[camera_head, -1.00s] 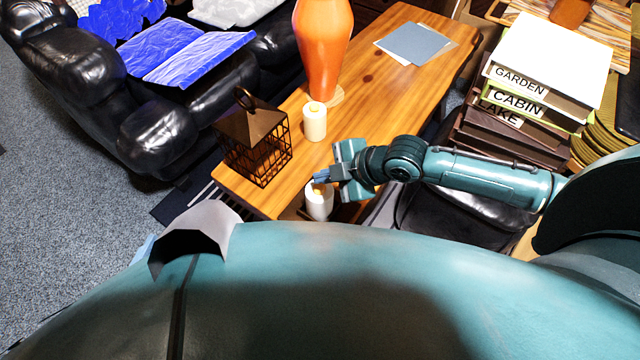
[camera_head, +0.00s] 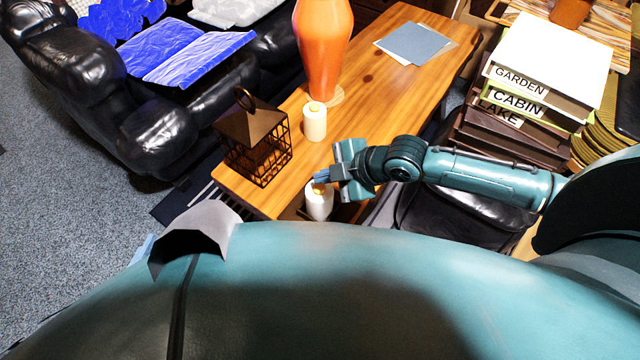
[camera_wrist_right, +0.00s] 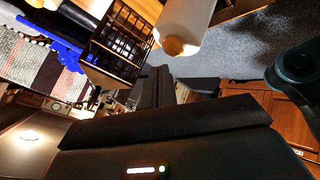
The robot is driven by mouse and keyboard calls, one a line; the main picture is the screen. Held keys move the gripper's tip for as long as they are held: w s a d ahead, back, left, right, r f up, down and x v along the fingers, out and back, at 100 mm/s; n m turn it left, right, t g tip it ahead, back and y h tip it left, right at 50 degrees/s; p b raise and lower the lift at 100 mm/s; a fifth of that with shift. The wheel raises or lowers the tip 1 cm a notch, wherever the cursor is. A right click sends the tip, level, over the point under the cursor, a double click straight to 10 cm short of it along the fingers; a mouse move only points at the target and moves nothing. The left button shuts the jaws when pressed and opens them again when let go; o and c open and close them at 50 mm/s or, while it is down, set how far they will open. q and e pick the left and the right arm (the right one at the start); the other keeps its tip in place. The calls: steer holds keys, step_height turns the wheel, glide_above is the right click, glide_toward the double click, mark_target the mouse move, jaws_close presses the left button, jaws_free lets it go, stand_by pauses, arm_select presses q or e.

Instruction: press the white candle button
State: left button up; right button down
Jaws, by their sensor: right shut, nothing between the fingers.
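A white candle (camera_head: 319,205) with a yellow-orange tip stands at the near edge of the wooden table. In the right wrist view the white candle (camera_wrist_right: 187,22) is at the top, with its glowing tip toward the camera. My right gripper (camera_head: 322,177) is shut and empty, with its fingertips just above the candle's top. I cannot tell whether they touch it. A second, cream candle (camera_head: 314,123) stands farther back on the table. No button can be made out apart from the candle's tip. My left gripper is not in view.
On the wooden table (camera_head: 400,85) are a dark lantern (camera_head: 255,145) left of the candles, a tall orange vase (camera_head: 322,50) behind them and blue-grey sheets (camera_head: 413,43). Labelled boxes (camera_head: 520,90) are stacked at the right. A black armchair (camera_head: 150,110) is at the left.

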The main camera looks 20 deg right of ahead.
steer(key=shift+f, duration=0.15)
steer(key=shift+f, duration=0.3)
steer(key=shift+f+b, duration=0.3)
steer(key=shift+f, duration=0.2)
stand_by(0.6)
steer(key=shift+r, duration=0.1)
steer(key=shift+r+p, duration=0.85)
steer(key=shift+p, duration=0.2)
step_height(320, 180, up, 6)
steer(key=p, duration=0.6)
